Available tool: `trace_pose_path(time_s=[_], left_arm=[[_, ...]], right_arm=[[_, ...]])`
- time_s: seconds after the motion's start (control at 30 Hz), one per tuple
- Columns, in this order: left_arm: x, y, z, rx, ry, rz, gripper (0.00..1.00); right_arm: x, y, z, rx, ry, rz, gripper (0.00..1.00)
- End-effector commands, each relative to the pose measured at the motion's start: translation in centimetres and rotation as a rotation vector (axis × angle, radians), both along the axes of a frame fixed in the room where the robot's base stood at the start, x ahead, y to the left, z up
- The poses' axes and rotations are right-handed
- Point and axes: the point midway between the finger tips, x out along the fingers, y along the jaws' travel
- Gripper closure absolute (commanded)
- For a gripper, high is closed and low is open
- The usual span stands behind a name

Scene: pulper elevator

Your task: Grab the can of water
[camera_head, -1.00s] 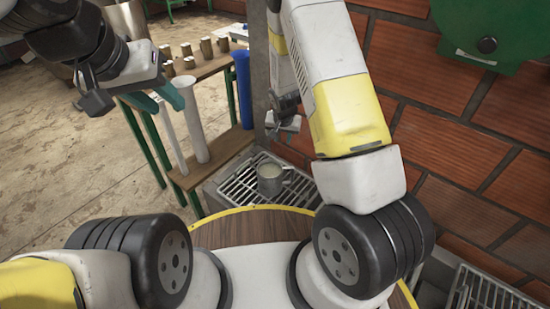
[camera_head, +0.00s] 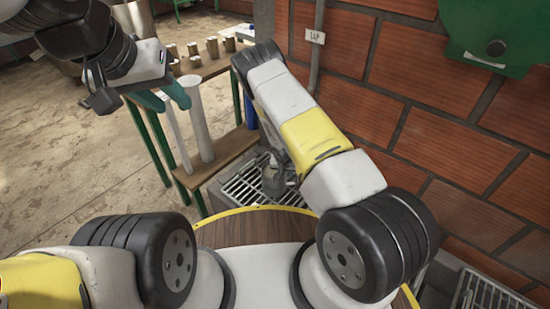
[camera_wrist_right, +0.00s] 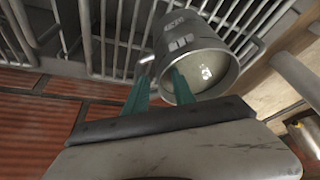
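The can of water (camera_head: 272,184) is a grey metal can on the metal grate beyond the round wooden table. In the right wrist view, the can (camera_wrist_right: 195,48) shows a side handle and pale liquid inside its rim. My right gripper (camera_wrist_right: 160,92) has its two teal fingers apart at the can's rim. One finger overlaps the can's opening and the other is outside, near the handle; I cannot tell whether they touch it. In the head view the right arm partly hides this gripper. My left gripper (camera_head: 162,98) is open and empty, away to the left.
The metal grate (camera_head: 240,193) lies under the can, close to the brick wall (camera_head: 420,130). A wooden shelf (camera_head: 228,152) with green legs, pale tubes and several small cups stands behind. A second grate (camera_head: 490,297) is at lower right. The floor at left is clear.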

Motion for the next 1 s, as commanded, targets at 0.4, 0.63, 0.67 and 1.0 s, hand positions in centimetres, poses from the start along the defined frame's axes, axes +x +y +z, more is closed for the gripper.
trace_pose_path(time_s=[0.4,0.63,0.67,1.0], left_arm=[[0.0,0.0,0.0,0.000,0.000,0.000,0.64],[0.0,0.0,0.0,0.000,0.000,0.000,0.64],[0.0,0.0,0.0,0.000,0.000,0.000,0.64],[0.0,0.0,0.0,0.000,0.000,0.000,0.64]], right_arm=[[0.8,-0.2,-1.8,0.000,-0.001,-0.001,0.69],[0.8,-0.2,-1.8,0.000,0.000,-0.001,1.00],[0.8,-0.2,-1.8,0.000,0.000,-0.001,1.00],[0.8,-0.3,-1.8,0.000,0.000,-0.002,1.00]])
